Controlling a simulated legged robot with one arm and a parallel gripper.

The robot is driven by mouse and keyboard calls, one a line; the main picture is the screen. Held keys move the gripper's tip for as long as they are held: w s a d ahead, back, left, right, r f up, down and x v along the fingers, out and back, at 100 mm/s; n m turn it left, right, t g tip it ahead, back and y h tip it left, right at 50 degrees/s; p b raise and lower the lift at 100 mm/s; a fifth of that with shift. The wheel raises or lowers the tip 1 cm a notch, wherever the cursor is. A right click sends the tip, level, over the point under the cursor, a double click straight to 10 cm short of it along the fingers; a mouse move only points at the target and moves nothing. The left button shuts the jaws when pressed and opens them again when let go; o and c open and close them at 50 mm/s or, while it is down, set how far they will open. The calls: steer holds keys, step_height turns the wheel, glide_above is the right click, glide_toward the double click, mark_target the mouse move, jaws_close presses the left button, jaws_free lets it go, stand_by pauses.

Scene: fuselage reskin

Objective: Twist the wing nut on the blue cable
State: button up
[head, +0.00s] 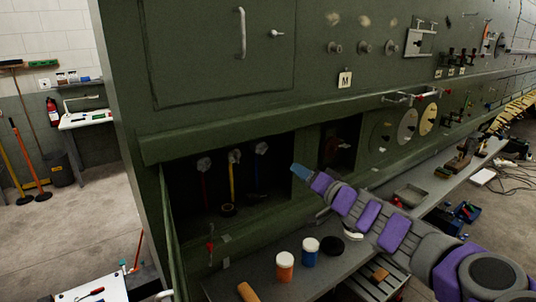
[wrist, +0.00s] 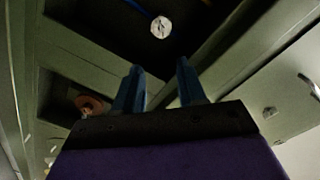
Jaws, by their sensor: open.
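The blue cable (head: 257,181) hangs in a dark recess in the green fuselage side, with a grey wing nut (head: 261,148) at its top. In the wrist view the pale round nut (wrist: 160,27) sits above and beyond my fingertips, with part of the blue cable (wrist: 136,6) at its upper left. My gripper (head: 295,171) is at the right edge of the recess, lower right of the nut. In the wrist view its two blue fingers (wrist: 160,67) are apart with nothing between them. They are apart from the nut.
A red cable (head: 204,188) and a yellow cable (head: 232,178) hang left of the blue one, each with a grey nut. The recess's upper lip (head: 220,142) runs just above. Below, a bench holds an orange bottle (head: 285,266) and a blue bottle (head: 310,252).

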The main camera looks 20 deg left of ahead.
steer(key=p, duration=0.3)
glide_toward(264, 149)
steer(key=x, duration=0.8)
steer(key=shift+w+f, duration=0.2)
steer(key=shift+w, duration=0.05)
stand_by(0.3)
steer(key=shift+c, duration=0.2)
jaws_close()
